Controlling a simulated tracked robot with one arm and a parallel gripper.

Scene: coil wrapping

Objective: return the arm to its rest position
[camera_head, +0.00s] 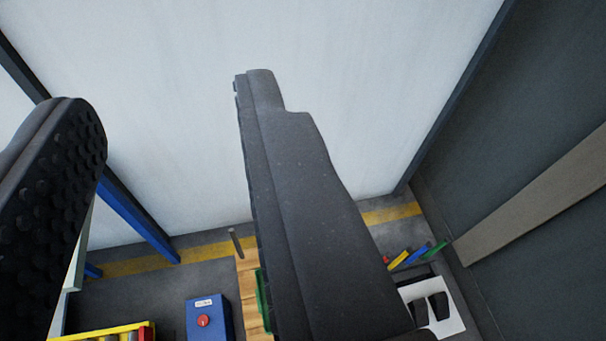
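My gripper (170,95) fills much of the head view, with its two dark grey fingers spread wide apart. The left finger (60,190) shows a studded inner pad at the left edge. The right finger (300,200) rises through the middle of the picture.
A white wall (340,110) lies beyond. Below are a blue box (222,313) with a red button, a yellow bin (90,336), a wooden surface (247,290) partly hidden by the right finger, and coloured tools (418,257). A blue post (140,225) stands left.

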